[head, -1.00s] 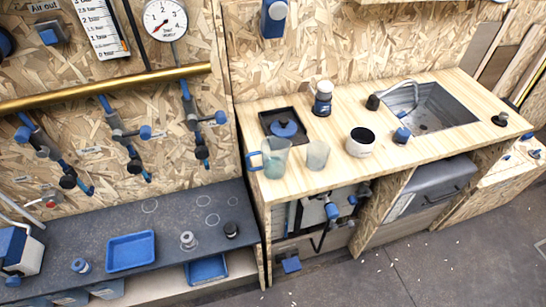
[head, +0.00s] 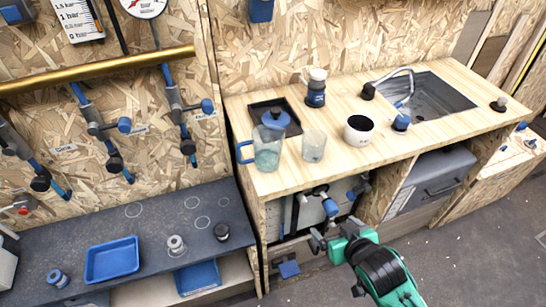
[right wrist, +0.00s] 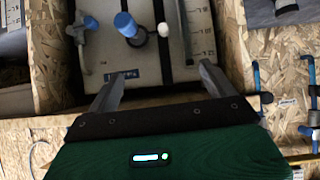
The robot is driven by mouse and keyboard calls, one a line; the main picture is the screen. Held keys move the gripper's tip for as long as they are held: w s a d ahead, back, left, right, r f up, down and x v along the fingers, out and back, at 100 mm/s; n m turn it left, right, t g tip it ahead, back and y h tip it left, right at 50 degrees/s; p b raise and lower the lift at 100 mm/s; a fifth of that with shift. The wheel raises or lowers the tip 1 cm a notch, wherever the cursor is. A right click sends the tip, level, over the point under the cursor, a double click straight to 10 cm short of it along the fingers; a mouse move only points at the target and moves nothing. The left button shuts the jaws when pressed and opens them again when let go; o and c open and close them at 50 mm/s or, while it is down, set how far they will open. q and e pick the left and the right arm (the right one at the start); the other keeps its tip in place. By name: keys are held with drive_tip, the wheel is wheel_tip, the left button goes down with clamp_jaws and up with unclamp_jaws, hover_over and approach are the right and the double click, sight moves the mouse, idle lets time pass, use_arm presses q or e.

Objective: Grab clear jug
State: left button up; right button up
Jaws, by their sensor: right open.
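The clear jug (head: 267,151) stands upright on the wooden counter near its left front corner. It is see-through with a blue handle on its left side. My right gripper (head: 334,236) is in front of the counter, below the counter top and to the right of the jug, not touching it. The right wrist view shows its two fingers (right wrist: 162,82) spread apart with nothing between them. The jug cannot be made out in that view. My left gripper is not in view.
A clear cup (head: 314,146) stands right of the jug, then a white bowl (head: 358,131). A sink (head: 440,98) is at right. A lower dark bench (head: 60,244) lies left.

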drive_tip(key=w+a+r+n+t+y, duration=0.2)
drive_tip(key=w+a+r+t+y, duration=0.15)
drive_tip(key=r, duration=0.35)
drive_tip(key=n+y, duration=0.3)
drive_tip(key=y, duration=0.3)
approach(276, 159)
drive_tip(key=shift+h, duration=0.35)
drive_tip(key=x, duration=0.5)
drive_tip(key=r+p+x, duration=0.1)
drive_tip(key=x, duration=0.2)
drive_tip(key=shift+a, duration=0.35)
drive_tip(key=x, duration=0.3)
drive_tip(key=p+x, duration=0.1)
drive_tip(key=shift+w+a+f, duration=0.1)
drive_tip(key=shift+w+f, duration=0.15)
drive_tip(key=shift+w+a+f, duration=0.1)
drive_tip(key=shift+w+a, duration=0.2)
drive_tip(key=shift+w, duration=0.1)
drive_tip(key=c, duration=0.9)
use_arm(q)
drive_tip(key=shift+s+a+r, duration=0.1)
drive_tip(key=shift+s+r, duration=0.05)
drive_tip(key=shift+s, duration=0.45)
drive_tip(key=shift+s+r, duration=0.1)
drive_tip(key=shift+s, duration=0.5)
use_arm(e)
drive_tip(key=shift+c, duration=1.2)
